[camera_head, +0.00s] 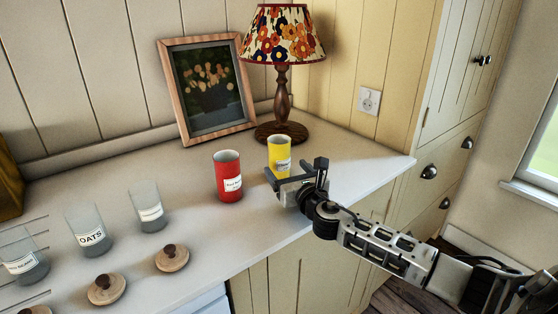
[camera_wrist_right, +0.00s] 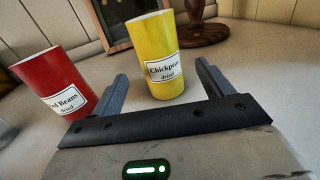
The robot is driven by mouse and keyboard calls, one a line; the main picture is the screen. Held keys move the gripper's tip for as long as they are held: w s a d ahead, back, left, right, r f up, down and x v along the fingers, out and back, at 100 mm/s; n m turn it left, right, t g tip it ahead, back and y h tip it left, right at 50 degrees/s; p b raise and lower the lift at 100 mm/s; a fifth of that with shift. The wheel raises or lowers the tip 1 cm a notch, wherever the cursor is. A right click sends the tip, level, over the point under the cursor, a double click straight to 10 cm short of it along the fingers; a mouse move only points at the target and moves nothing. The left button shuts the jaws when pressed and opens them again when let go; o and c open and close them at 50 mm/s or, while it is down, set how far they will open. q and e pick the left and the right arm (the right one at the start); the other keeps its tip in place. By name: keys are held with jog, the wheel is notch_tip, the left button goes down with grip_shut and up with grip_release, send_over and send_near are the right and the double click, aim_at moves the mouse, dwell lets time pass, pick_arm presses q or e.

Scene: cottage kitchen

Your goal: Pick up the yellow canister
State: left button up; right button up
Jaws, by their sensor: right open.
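The yellow canister (camera_head: 279,154) stands upright on the white counter, in front of the lamp. In the right wrist view the yellow canister (camera_wrist_right: 157,52) shows a label reading "Chickpeas dried". My right gripper (camera_head: 293,169) is open, close in front of the canister. In the right wrist view the right gripper's fingers (camera_wrist_right: 161,88) point toward the canister, which stands between and just beyond their tips. I cannot tell whether either finger touches it. My left gripper is not in view.
A red canister (camera_head: 228,176) stands left of the yellow one, near the left finger. A lamp (camera_head: 282,85) and a framed picture (camera_head: 207,88) stand behind. Glass jars (camera_head: 88,230) and wooden lids (camera_head: 172,258) are at the left. The counter right of the lamp is clear.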

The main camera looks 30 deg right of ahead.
aim_at(284, 165)
jog(key=shift+w+d, duration=0.2)
jog(key=shift+w, duration=0.75)
jog(key=shift+w+d, duration=0.15)
jog(key=shift+w, duration=0.85)
jog(key=shift+w+d, duration=0.2)
jog(key=shift+w, duration=0.75)
jog(key=c, duration=1.2)
